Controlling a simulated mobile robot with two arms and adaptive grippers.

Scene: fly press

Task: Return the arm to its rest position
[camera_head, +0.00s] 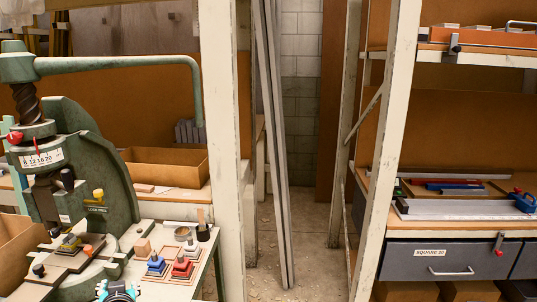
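The green fly press (95,150) stands at the left on a light bench. Its curved green arm (125,66) runs right from the screw head at the top, then bends down and ends at about mid-post height. Nothing touches the arm in this view. The thick screw (28,102) sits below the head, above a white number scale (42,158) with a red knob. A small black and teal part (118,291) shows at the bottom edge, perhaps the top of my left gripper; its fingers are hidden. My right gripper is not in view.
An open cardboard box (168,167) stands behind. A white post (222,150) rises close right of the arm's end. Shelves with drawers (440,260) fill the right.

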